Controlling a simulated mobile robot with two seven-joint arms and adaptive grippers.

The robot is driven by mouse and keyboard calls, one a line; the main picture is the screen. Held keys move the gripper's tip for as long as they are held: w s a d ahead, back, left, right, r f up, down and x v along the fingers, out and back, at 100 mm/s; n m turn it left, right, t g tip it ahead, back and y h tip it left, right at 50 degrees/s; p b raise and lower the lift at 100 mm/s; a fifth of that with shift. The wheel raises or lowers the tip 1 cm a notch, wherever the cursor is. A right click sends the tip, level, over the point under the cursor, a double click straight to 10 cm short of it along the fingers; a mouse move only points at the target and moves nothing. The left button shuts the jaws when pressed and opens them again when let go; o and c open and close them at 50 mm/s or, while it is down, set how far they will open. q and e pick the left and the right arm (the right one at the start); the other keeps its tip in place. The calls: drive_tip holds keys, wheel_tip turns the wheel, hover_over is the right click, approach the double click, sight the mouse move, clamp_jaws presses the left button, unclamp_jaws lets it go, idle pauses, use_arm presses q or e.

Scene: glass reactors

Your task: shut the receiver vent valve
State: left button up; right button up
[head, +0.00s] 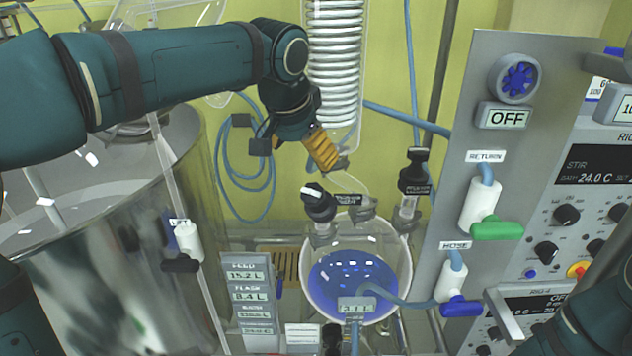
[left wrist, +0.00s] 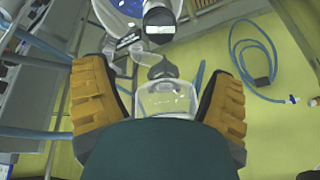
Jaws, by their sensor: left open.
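The round glass receiver (head: 350,240) holds blue liquid at the lower middle of the head view. A black knob with a white stripe (head: 318,203) stands on its upper left; its label is too small to read. A second black knob (head: 414,172) stands on a glass stem at the right. I cannot tell for sure which is the vent valve. My left gripper (head: 322,150) is open and empty, above and behind the striped knob, apart from it. In the left wrist view a black knob with a white band (left wrist: 158,22) shows beyond the open fingers (left wrist: 160,100).
A glass coil condenser (head: 335,60) hangs beside my left wrist. A large steel vessel (head: 110,240) fills the left. A grey panel (head: 455,190) with RETURN and HOSE valves stands right. Blue hoses (head: 400,302) run near the receiver. My right arm shows at lower right.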

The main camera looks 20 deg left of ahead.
sight(312, 190)
use_arm(q)
drive_tip(key=x, duration=1.3)
drive_tip(key=shift+r, duration=0.1)
drive_tip(key=c, duration=1.2)
